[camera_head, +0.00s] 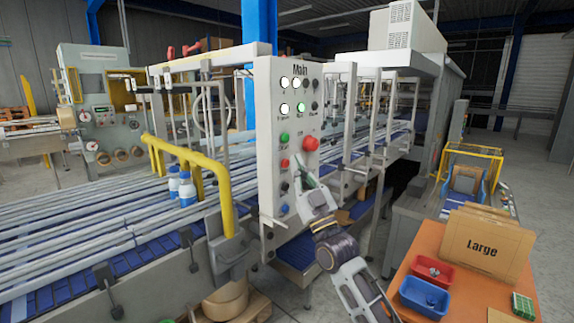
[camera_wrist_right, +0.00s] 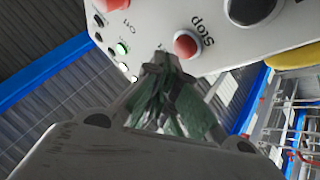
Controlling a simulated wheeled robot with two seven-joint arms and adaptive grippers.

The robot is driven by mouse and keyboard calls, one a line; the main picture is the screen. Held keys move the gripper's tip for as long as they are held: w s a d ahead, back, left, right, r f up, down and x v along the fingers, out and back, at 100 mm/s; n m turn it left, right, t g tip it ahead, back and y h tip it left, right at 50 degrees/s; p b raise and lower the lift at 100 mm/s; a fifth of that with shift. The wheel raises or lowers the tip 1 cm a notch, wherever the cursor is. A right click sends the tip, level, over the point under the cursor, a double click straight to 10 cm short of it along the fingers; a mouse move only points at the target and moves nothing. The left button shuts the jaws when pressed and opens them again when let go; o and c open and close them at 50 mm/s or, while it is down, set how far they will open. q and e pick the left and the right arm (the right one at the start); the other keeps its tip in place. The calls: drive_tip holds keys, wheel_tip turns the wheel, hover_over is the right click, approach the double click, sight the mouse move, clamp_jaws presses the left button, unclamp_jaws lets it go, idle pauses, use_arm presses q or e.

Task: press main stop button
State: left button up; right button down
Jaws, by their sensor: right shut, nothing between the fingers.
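The white control panel (camera_head: 265,110) headed "Main" stands upright in the middle of the head view. It carries a small red button (camera_head: 284,163) in its left column and a larger red button (camera_head: 311,143) to the right. My right gripper (camera_head: 298,163) is shut and empty, its fingertips close in front of the panel near the small red button. In the right wrist view, the shut fingertips (camera_wrist_right: 163,58) appear just beside a red button (camera_wrist_right: 186,43) labelled "Stop". Whether they touch it I cannot tell. My left gripper is out of view.
A green button (camera_head: 284,137) sits above the small red one. Conveyor lanes with a yellow rail (camera_head: 222,185) and white-blue bottles (camera_head: 187,190) lie left. An orange table (camera_head: 425,262) at right holds a blue bin (camera_head: 425,297), a red bin (camera_head: 432,272) and a "Large" carton (camera_head: 485,247).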

drive_tip(key=shift+w+a, duration=0.5)
drive_tip(key=shift+a, duration=0.2)
idle(1.6)
drive_tip(key=shift+s+d, duration=0.1)
drive_tip(key=shift+d, duration=0.05)
drive_tip(key=shift+s+d, duration=0.45)
drive_tip(key=shift+d, duration=0.15)
drive_tip(key=shift+d, duration=0.1)
idle(0.4)
drive_tip(key=shift+s+d+p, duration=0.2)
drive_tip(key=shift+s+d, duration=0.55)
drive_tip(key=shift+d, duration=0.25)
drive_tip(key=shift+s+d+p, duration=0.15)
drive_tip(key=shift+s+d, duration=0.6)
drive_tip(key=shift+d, duration=0.2)
